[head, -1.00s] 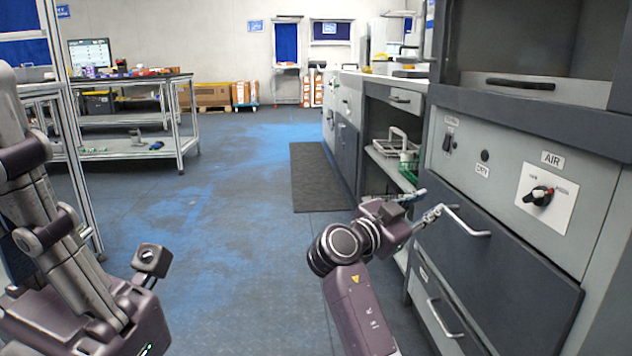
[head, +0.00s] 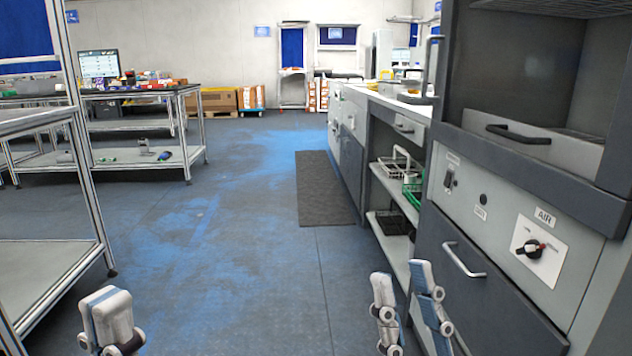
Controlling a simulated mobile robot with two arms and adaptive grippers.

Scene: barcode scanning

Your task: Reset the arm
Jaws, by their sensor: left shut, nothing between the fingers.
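My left gripper (head: 112,322) shows at the bottom left of the head view. Its pale fingers are together with nothing between them, above the blue-grey floor. My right gripper (head: 408,300) shows at the bottom, right of the middle. Its two fingers stand apart and the gap between them is empty. It is in front of the dark lower drawer (head: 500,300) and touches nothing that I can see. The rest of both arms is below the picture.
On the right stands a cabinet with an AIR knob (head: 532,249) and a bar handle (head: 463,262). Metal racks (head: 50,265) stand on the left. A dark mat (head: 325,190) lies on the open floor between.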

